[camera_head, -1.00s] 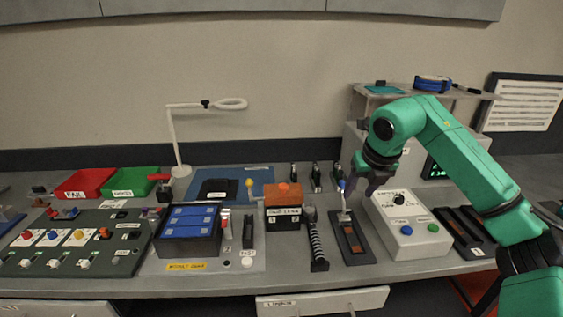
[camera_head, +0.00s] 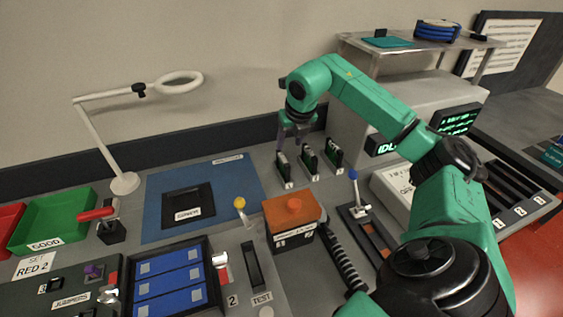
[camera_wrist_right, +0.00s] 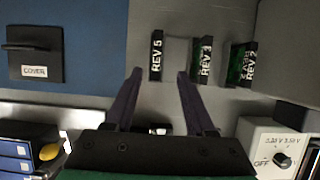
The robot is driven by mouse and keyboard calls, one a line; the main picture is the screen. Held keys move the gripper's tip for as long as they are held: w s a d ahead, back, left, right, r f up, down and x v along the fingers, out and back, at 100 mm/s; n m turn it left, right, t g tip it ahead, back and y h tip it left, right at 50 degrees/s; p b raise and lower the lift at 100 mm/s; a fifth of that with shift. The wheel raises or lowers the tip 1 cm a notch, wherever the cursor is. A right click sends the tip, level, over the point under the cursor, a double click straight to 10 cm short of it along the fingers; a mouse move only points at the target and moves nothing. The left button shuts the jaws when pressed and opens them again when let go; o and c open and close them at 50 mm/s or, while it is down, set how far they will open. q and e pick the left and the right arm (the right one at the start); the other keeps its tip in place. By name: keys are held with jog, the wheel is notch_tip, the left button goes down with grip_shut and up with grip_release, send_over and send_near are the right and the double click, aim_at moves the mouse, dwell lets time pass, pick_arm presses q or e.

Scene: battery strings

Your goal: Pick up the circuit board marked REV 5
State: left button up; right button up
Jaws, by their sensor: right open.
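The circuit board marked REV 5 (camera_wrist_right: 156,55) stands upright at the left of a row of three in the right wrist view. Boards marked REV 3 (camera_wrist_right: 203,60) and REV 2 (camera_wrist_right: 242,64) stand to its right. In the head view the leftmost board (camera_head: 283,170) stands just below my right gripper (camera_head: 295,135). In the right wrist view my right gripper (camera_wrist_right: 160,75) is open and empty, its fingertips on either side of the REV 5 board's near end in the picture. I cannot tell the height gap. My left gripper is not in view.
A blue mat (camera_head: 225,182) with a dark cover lies left of the boards. An orange-topped box (camera_head: 292,218) and a blue-knobbed lever (camera_head: 353,180) stand nearer me. A grey cabinet (camera_head: 360,115) with a screen rises at the right.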

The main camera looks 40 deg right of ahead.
aim_at(283, 157)
jog(key=p+x, duration=0.1)
jog(key=x, duration=0.2)
jog(key=p+x, duration=0.2)
jog(key=x, duration=0.2)
jog(key=shift+w+a+f, duration=0.2)
jog(key=shift+w, duration=0.05)
jog(key=shift+d+f, duration=0.1)
jog(key=shift+f, duration=0.25)
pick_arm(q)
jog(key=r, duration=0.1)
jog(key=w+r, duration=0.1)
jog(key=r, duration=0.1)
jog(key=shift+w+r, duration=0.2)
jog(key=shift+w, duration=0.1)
pick_arm(e)
jog(key=shift+w+f, duration=0.1)
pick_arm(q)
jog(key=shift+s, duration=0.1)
pick_arm(e)
grip_shut()
